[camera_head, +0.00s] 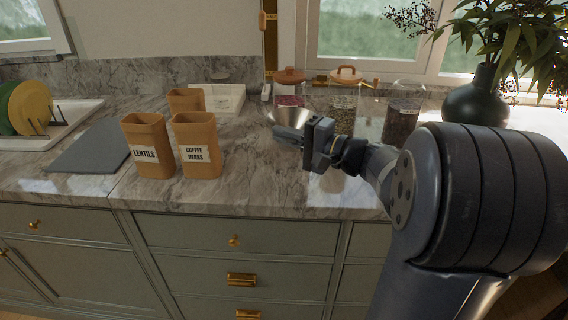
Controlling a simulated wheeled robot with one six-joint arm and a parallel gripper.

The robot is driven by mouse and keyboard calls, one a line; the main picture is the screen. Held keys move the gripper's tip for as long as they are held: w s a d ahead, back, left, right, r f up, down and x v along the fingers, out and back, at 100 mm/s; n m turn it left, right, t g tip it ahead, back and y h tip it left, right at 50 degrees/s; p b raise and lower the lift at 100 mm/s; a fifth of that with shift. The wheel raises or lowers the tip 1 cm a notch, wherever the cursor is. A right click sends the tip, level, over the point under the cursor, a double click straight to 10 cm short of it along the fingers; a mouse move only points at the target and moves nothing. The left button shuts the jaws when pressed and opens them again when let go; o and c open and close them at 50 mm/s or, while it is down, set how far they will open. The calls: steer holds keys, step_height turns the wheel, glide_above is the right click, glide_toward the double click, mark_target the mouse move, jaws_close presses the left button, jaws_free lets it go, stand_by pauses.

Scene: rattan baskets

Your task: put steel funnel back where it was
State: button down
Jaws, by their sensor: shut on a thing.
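The steel funnel (290,115) is a shiny silver cone, held above the marble counter with its wide rim up. My gripper (283,133) reaches in from the right and is shut on the funnel at its lower part. The gripper fingers hide the funnel's lower part and spout. I cannot tell exactly how high the funnel is above the counter.
Orange-brown containers labelled LENTILS (148,145) and COFFEE BEANS (197,145) stand left of the gripper, with a third (186,100) behind them. A white tray (222,98) lies behind. Glass jars (403,115) stand behind my arm. A dark vase (476,100) is at right.

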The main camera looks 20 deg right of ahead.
steer(key=f, duration=1)
steer(key=shift+w, duration=0.2)
steer(key=shift+f+b, duration=0.15)
steer(key=shift+b, duration=0.35)
steer(key=c, duration=1.6)
jaws_free()
steer(key=shift+r+p, duration=0.3)
steer(key=shift+p, duration=0.05)
steer(key=b+v, duration=0.1)
steer(key=v, duration=1.1)
